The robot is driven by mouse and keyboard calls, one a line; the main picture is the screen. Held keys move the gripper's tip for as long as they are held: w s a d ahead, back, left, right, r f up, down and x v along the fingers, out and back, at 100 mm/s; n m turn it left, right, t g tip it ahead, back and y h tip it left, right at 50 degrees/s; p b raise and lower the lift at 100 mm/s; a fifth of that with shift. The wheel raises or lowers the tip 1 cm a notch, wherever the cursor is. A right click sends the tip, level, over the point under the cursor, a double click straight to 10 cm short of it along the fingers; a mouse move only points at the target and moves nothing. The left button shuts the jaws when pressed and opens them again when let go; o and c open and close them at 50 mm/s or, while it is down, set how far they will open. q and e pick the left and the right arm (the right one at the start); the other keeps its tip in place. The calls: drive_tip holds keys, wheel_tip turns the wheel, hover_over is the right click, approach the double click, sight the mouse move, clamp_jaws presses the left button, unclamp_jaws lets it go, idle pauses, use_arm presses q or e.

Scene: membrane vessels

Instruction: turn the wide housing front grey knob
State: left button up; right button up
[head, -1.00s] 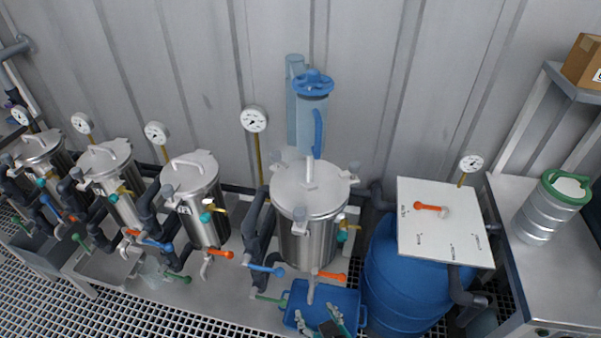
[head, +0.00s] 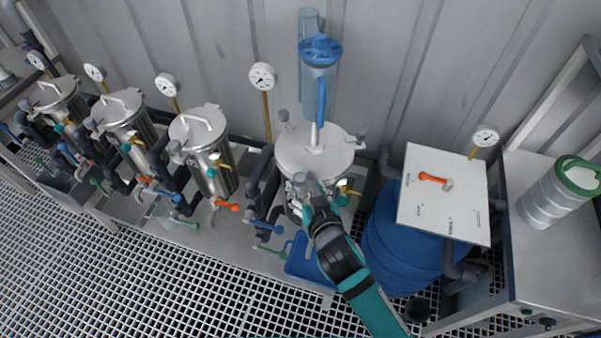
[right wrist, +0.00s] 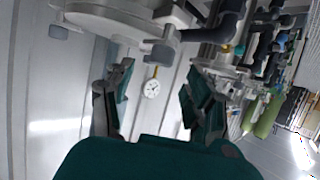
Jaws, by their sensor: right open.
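The wide housing (head: 312,152) is the large steel vessel in the middle of the head view, with grey knobs around its lid. Its front grey knob (head: 300,179) sits at the lid's near edge. My right gripper (head: 308,204) is just in front of and below that knob, and hides part of the housing's front. In the right wrist view my right gripper (right wrist: 158,95) has its two fingers apart with nothing between them. A grey knob (right wrist: 160,53) shows beyond and above the gap, beside the lid edge (right wrist: 125,24). My left gripper is not in view.
A blue tub (head: 303,262) lies below the housing. A blue drum (head: 400,245) under a white panel (head: 438,200) stands to the right. Smaller steel housings (head: 212,150) line the left. Open grating (head: 190,285) is in front.

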sight(301, 180)
drive_tip(key=x, duration=0.6)
drive_tip(key=shift+p, duration=0.35)
drive_tip(key=shift+c, duration=0.2)
clamp_jaws()
